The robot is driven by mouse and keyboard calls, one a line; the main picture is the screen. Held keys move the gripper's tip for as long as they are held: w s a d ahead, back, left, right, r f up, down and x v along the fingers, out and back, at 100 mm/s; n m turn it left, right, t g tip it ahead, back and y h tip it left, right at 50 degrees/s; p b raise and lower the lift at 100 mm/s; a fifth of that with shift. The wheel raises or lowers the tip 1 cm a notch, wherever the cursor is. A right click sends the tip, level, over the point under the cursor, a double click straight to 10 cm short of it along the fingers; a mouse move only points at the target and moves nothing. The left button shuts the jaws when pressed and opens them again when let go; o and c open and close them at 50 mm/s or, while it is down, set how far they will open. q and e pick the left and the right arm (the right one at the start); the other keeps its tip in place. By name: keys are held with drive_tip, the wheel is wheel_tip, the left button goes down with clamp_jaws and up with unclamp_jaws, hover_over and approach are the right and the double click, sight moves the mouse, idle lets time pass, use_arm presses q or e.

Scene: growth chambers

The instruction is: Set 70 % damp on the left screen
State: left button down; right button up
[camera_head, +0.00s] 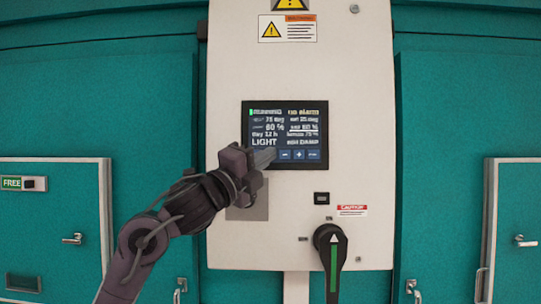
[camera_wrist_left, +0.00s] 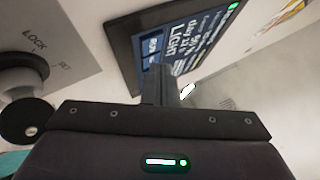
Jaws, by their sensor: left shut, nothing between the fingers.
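A dark screen (camera_head: 313,107) is set in a white cabinet front. Its small text seems to read 60 % at left and "set 60 %" at right, the latter underlined; the digits are blurry. LIGHT shows at lower left, with blue minus (camera_head: 285,155) and plus (camera_head: 299,155) buttons and a third button along the bottom. My left gripper (camera_head: 271,156) is shut and empty, its tips at the screen's lower left, beside the minus button. I cannot tell whether they touch. The left wrist view shows the screen (camera_wrist_left: 150,47) beyond the fingers (camera_wrist_left: 163,88). My right gripper is not in view.
Below the screen are a small black switch (camera_head: 321,198) and a black rotary handle (camera_head: 331,256) with a green stripe. Teal doors with handles (camera_head: 73,239) flank the cabinet. In the left wrist view, a round lock knob (camera_wrist_left: 27,75) is near the gripper.

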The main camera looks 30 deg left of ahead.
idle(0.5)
use_arm(q)
drive_tip(key=shift+s+d, duration=0.35)
drive_tip(key=shift+s, duration=0.25)
drive_tip(key=s+d, duration=0.1)
drive_tip(key=s+b, duration=0.1)
drive_tip(key=s+d, duration=0.1)
drive_tip(key=s, duration=0.1)
drive_tip(key=shift+s+d, duration=0.1)
drive_tip(key=shift+d, duration=0.2)
idle(3.2)
